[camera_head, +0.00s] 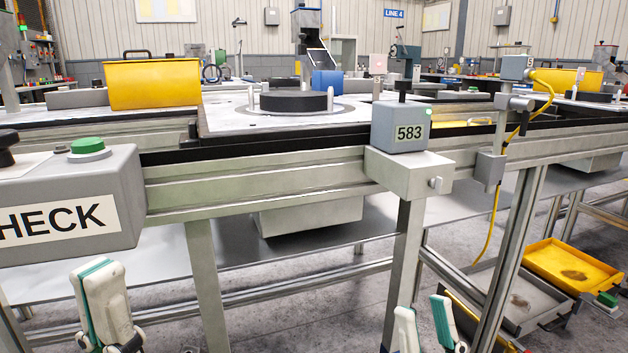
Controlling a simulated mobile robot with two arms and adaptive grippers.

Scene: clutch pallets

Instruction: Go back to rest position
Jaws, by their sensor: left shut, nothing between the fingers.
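My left gripper (97,272) is at the lower left, in front of the grey CHECK box (70,205) and below its lettering. Its pale, teal-edged fingers are together, with nothing between them. My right gripper (423,312) is at the bottom edge, right of centre, below the conveyor. Its two fingers stand apart with a gap between them, and it looks empty. The lower parts of both grippers are cut off by the frame.
The conveyor rail (270,185) crosses the view. A pallet (270,117) with a black disc (293,101) sits on it. A yellow bin (152,83) is at the back left; a yellow tray (570,262) is low at right.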

